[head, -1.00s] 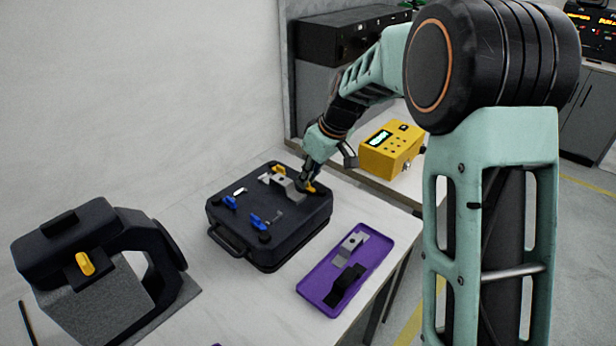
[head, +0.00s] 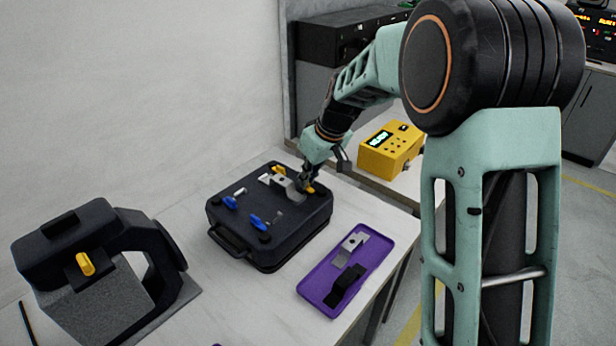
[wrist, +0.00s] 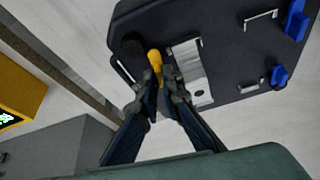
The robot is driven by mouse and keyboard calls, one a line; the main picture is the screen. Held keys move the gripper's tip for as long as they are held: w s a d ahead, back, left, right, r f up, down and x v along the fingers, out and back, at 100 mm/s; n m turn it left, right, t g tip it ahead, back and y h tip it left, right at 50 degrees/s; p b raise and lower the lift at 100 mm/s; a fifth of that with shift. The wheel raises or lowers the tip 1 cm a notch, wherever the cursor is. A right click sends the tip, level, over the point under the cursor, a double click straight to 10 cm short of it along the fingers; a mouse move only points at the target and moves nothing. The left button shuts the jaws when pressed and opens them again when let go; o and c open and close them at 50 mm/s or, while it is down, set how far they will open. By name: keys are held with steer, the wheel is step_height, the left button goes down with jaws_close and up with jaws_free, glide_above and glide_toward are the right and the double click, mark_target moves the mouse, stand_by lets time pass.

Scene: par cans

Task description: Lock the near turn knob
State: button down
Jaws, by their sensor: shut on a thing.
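A black case (head: 240,255) with a front handle lies on the white table. My gripper (head: 306,184) is at the case's right far corner, pointing down. Its fingers are shut on a yellow turn knob (head: 311,189). In the wrist view the yellow knob (wrist: 155,60) shows between the two fingertips (wrist: 157,82), next to a grey metal plate (wrist: 188,68). A second yellow knob (head: 279,171) stands at the far edge of the case. Two blue knobs, one at the left (head: 230,202) and one nearer the front (head: 258,222), are also on top. The gripper hides part of the held knob.
A purple tray (head: 312,288) with a grey plate and a black piece lies right of the case. A black device with a yellow knob (head: 85,264) stands at the left. A yellow box (head: 390,150) with a lit display is behind my gripper.

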steer(key=m, duration=0.1)
steer(key=m+p, duration=0.1)
steer(key=m+t+h, duration=0.1)
steer(key=m, duration=0.1)
steer(key=shift+s+a+r, duration=0.15)
steer(key=shift+a, duration=0.15)
steer(key=m+h+p, duration=0.1)
steer(key=m, duration=0.1)
steer(key=m+h, duration=0.1)
steer(key=m, duration=0.1)
steer(key=shift+a+m+p, duration=0.2)
steer(key=shift+m+p, duration=0.2)
steer(key=m+h, duration=0.1)
steer(key=m, duration=0.3)
steer(key=shift+a+h+p, duration=0.15)
steer(key=shift+h+p, duration=0.25)
steer(key=shift+m+g+h+p, duration=0.3)
steer(key=shift+m+h, duration=0.2)
steer(key=shift+m, duration=1.2)
steer(key=c, duration=2.4)
jaws_free()
